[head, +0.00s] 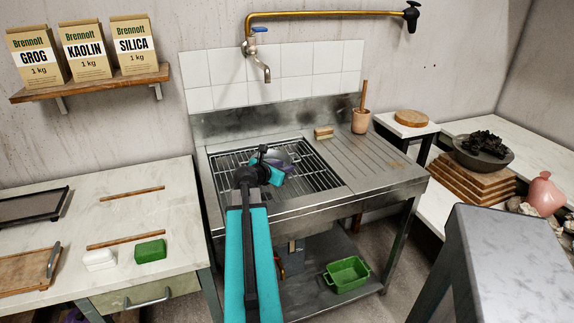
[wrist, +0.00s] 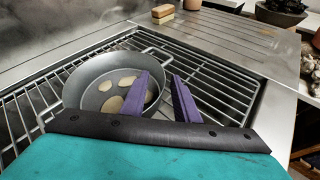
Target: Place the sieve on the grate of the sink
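The sieve (wrist: 95,76) is a grey, round, shallow pan with small side handles and several pale patches inside. In the wrist view it sits upright and appears to rest on the wire grate (wrist: 222,88) of the sink. In the head view the sieve (head: 281,156) is partly hidden by my gripper (head: 270,165), over the back middle of the grate (head: 318,172). My gripper's purple fingers (wrist: 162,78) are apart at the sieve's right side. One finger overlaps the bowl and the other is outside it, with a gap between them. Contact with the rim is unclear.
A sponge or brush block (head: 324,132) and a clay-coloured cup (head: 361,121) stand at the sink's back edge. A brass tap (head: 258,60) hangs above. The ribbed drainboard (head: 368,160) to the right is clear. A worktable (head: 130,215) is at left.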

